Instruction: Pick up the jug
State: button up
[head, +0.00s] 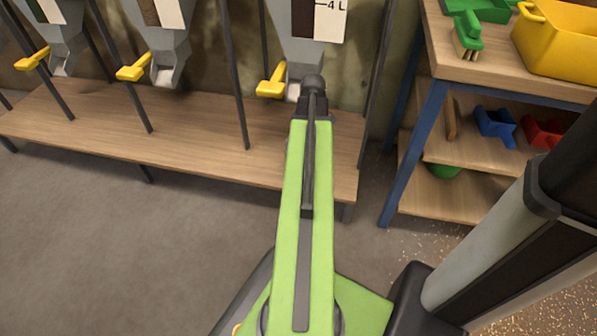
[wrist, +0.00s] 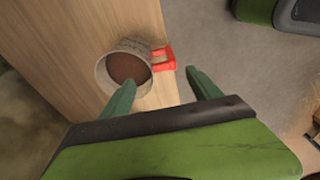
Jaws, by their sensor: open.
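The jug (wrist: 125,68) stands on the wooden bench in the wrist view. It is round and pale-rimmed, with brown contents inside and a red handle (wrist: 164,59) pointing right. My gripper (wrist: 160,78) is open and empty. In the picture, its two green fingers lie either side of the handle's line, with the left finger overlapping the jug's lower edge. I cannot tell the height gap between fingers and handle. In the head view my green arm reaches over the bench and hides most or all of the jug.
The wooden bench (head: 190,130) stands under several grey hoppers with yellow levers (head: 271,82), separated by dark posts. At right, a blue-framed shelf (head: 410,150) holds a yellow bin (head: 560,38), green brush (head: 466,35), blue scoop (head: 495,125) and red scoop (head: 545,132). Floor at left is clear.

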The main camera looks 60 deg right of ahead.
jog(key=f+b, duration=0.2)
jog(key=f, duration=0.1)
jog(key=f+b, duration=0.1)
jog(key=f, duration=0.1)
jog(key=shift+w+a, duration=0.15)
jog(key=shift+w, duration=0.2)
jog(key=f+b, duration=0.1)
jog(key=b, duration=0.1)
jog(key=f+b, duration=0.2)
jog(key=a+f+b, duration=0.1)
jog(key=f, duration=0.1)
jog(key=shift+w+f+b, duration=0.25)
jog(key=shift+w+b, duration=0.1)
jog(key=shift+b, duration=0.05)
jog(key=shift+r, duration=0.2)
grip_shut()
